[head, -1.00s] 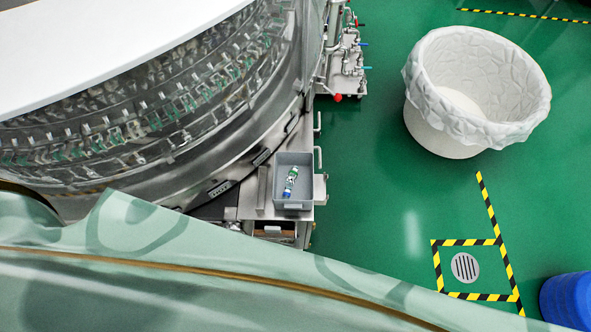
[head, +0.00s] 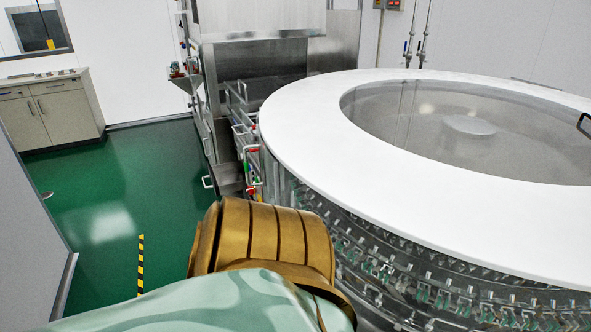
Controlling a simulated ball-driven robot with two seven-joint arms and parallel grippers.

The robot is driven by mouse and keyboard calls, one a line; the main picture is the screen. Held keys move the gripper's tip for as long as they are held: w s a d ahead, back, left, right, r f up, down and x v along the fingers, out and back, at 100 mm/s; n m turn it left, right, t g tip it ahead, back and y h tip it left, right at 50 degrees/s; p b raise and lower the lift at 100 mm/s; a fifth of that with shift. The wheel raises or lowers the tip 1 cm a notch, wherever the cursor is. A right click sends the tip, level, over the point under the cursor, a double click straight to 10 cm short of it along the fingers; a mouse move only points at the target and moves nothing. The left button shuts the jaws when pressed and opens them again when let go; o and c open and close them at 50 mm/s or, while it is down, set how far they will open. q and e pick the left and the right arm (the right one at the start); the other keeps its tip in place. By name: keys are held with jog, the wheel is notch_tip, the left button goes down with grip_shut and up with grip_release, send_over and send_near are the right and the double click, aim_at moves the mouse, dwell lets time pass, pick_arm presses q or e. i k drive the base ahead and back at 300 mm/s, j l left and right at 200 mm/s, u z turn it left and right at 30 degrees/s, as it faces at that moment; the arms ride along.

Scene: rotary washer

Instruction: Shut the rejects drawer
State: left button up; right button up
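The rejects drawer is not in view now. The rotary washer (head: 315,125) fills the right side of the head view, with a white ring top around a clear round cover. Clear-walled sides below the ring show rows of small holders. Neither of my grippers is in view, so I cannot see what they hold or how they stand to the drawer. Part of my own body, gold-brown and pale green, covers the bottom middle and hides the washer's lower left side.
A steel cabinet (head: 262,60) stands behind the washer, with pipes and handles on its left. A grey-white counter cabinet (head: 50,115) stands at the far left. Green floor (head: 125,190) lies clear between them, with a yellow-black stripe (head: 140,265). A pale panel (head: 25,235) edges the left.

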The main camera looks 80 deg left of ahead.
aim_at(228, 179)
jog(key=k+j+u, duration=0.6)
jog(key=u, duration=0.25)
jog(key=j+u, duration=0.1)
jog(key=u, duration=2.05)
jog(key=i+j, duration=0.1)
jog(key=i, duration=0.05)
